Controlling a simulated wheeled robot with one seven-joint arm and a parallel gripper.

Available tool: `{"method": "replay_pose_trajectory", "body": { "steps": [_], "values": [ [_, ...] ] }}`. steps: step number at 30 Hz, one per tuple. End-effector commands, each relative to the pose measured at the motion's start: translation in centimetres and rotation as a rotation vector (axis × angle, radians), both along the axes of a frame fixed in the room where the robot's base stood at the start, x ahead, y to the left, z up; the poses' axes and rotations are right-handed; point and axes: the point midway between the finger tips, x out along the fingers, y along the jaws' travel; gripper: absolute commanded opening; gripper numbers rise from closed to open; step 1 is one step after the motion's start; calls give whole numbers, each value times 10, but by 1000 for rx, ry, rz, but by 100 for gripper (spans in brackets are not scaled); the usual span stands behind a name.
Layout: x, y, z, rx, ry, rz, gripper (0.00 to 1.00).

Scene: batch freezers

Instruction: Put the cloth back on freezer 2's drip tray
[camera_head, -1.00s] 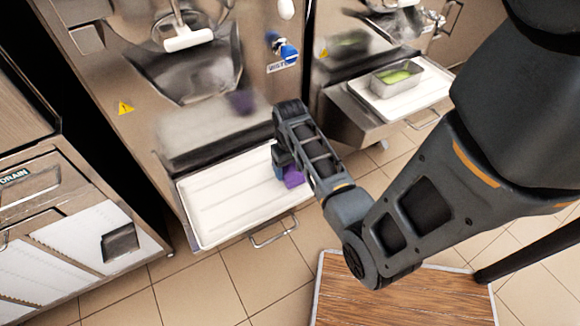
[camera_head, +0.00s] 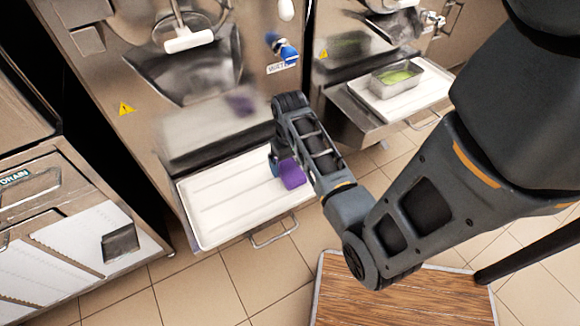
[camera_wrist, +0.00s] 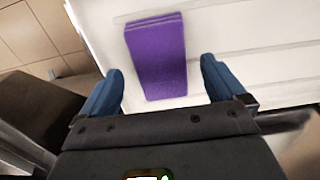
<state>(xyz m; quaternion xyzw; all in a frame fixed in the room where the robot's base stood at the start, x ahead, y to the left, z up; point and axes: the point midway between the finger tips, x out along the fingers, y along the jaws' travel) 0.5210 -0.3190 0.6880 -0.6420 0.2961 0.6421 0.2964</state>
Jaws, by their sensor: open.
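The purple folded cloth (camera_head: 292,174) lies on the right part of the white drip tray (camera_head: 225,205) under the left freezer. In the wrist view the cloth (camera_wrist: 157,56) lies flat on the white tray (camera_wrist: 240,40), ahead of and between the fingers. My gripper (camera_wrist: 160,85) is open, its two blue fingers on either side of the cloth's near end, with gaps to it. In the head view my gripper (camera_head: 274,165) is at the cloth's left side, partly hidden by my wrist. Whether the fingers touch the tray cannot be told.
The right freezer's white tray (camera_head: 425,92) carries a metal pan (camera_head: 397,78) with green contents. A metal handle (camera_head: 272,234) sticks out below the left tray. A wooden-topped surface (camera_head: 400,295) is at the bottom. The left tray's left part is clear.

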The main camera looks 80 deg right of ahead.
Motion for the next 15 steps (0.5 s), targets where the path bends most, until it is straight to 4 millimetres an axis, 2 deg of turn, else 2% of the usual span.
{"method": "replay_pose_trajectory", "body": {
  "steps": [3,9,15],
  "values": [
    [1,-1,28,-4,-2,2,97],
    [1,0,66,-3,-1,2,97],
    [0,0,88,-1,1,1,97]
  ]
}}
